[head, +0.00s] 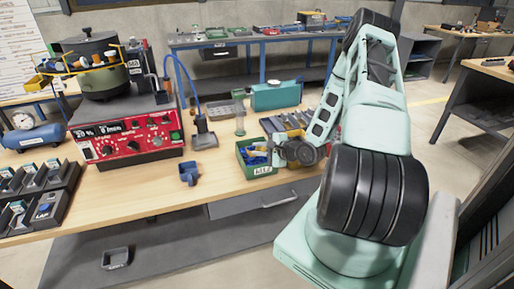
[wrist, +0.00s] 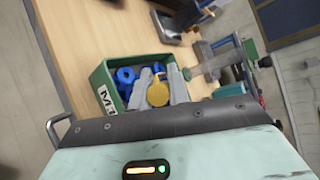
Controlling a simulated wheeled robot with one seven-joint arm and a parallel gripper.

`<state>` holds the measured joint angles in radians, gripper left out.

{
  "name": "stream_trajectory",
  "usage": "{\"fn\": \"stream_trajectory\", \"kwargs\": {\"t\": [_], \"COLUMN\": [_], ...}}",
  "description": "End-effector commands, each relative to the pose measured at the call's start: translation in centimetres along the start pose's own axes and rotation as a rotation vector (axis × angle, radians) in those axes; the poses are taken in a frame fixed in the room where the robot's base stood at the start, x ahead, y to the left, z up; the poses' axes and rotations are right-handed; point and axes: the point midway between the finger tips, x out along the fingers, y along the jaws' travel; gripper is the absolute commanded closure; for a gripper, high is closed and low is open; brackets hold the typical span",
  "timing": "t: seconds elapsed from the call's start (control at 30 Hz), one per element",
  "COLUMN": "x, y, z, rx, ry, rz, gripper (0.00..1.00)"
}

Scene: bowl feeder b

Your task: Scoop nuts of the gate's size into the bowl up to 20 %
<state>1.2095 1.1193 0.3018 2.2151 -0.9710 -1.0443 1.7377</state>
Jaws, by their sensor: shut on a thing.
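The green bin (head: 243,166) stands near the table's front edge with blue parts (head: 256,157) inside. The thing's lower part is hidden. Blue ring-like parts (wrist: 125,75) lie beside the fingers. The bowl's inside is not visible.
A small blue cup-like scoop (head: 189,173) lies on the table left of the bin. Black trays (head: 62,205) stand at the front left. A teal box (head: 275,96) and a clear cylinder (head: 239,117) stand behind the bin.

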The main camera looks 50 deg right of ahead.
Motion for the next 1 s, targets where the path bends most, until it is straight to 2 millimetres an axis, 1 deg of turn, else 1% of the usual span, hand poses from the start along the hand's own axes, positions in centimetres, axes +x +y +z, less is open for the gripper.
{"fn": "stream_trajectory", "kwargs": {"t": [0.03,0.53,1.0], "x": [-0.2,-1.9,-4.0], "y": [-0.5,-4.5,-6.9], "z": [0.2,2.3,4.2], "rx": [-0.002,-0.001,-0.067], "ry": [0.000,-0.001,-0.025], "rz": [-0.001,-0.001,-0.104], "gripper": [1.00,1.00,1.00]}}
